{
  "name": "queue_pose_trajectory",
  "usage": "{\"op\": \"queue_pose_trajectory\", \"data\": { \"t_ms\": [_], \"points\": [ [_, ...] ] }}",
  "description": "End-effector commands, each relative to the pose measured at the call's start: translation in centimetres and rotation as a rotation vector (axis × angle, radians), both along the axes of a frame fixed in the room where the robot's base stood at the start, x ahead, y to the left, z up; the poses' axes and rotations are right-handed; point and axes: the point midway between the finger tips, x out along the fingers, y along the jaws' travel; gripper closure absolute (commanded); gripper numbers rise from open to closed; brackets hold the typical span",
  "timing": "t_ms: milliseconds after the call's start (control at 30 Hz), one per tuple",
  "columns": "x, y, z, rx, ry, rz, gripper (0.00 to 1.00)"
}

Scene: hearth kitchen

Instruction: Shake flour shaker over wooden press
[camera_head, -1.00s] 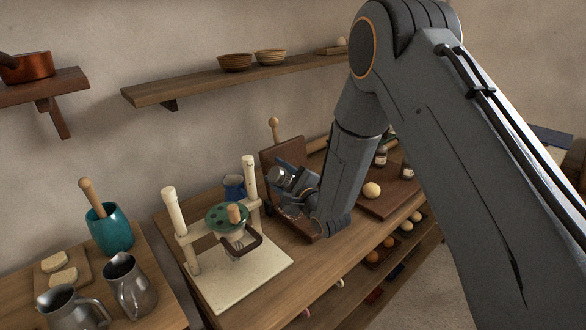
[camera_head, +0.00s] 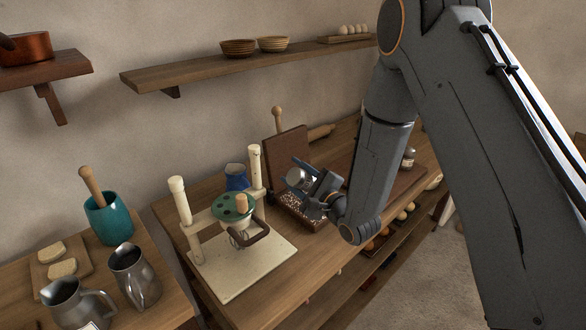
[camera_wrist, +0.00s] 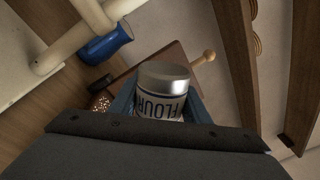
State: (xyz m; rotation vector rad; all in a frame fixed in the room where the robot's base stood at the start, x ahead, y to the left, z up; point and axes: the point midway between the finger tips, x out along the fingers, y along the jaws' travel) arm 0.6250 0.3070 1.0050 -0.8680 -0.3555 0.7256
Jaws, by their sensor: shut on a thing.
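My gripper (camera_head: 303,176) is shut on the flour shaker (camera_head: 297,179), a pale can with a metal lid. In the wrist view the shaker (camera_wrist: 162,92) shows the word FLOUR between the blue fingers. In the head view it is tilted and lies to the right of the wooden press (camera_head: 240,273), not over its base. The press is cream-coloured, with two upright posts, a crossbar, a green disc and a flat base board. Part of the press (camera_wrist: 75,45) shows at the upper left of the wrist view. My arm hides some of the counter behind it.
A dark box with speckled contents (camera_head: 297,214) sits below my gripper. A blue mug (camera_head: 237,178) stands behind the press, and an upright brown board (camera_head: 287,160) behind the gripper. Metal jugs (camera_head: 133,274) and a teal pot (camera_head: 109,221) stand at left.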

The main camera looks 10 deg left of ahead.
Motion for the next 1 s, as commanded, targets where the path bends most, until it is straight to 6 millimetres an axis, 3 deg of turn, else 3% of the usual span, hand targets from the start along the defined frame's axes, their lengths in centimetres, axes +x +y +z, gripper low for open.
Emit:
{"op": "queue_pose_trajectory", "data": {
  "t_ms": [233,433,667,867,1000],
  "points": [
    [-0.5,-1.4,0.4,0.011,-0.001,0.000,0.83],
    [-1.3,0.0,0.3,0.005,-0.001,0.002,0.83],
    [-0.5,-1.0,0.3,0.006,-0.002,-0.001,0.83],
    [-1.2,0.0,0.3,0.005,-0.001,0.002,0.83],
    [-0.8,-0.4,0.2,0.005,-0.002,-0.001,0.83]
  ]
}}
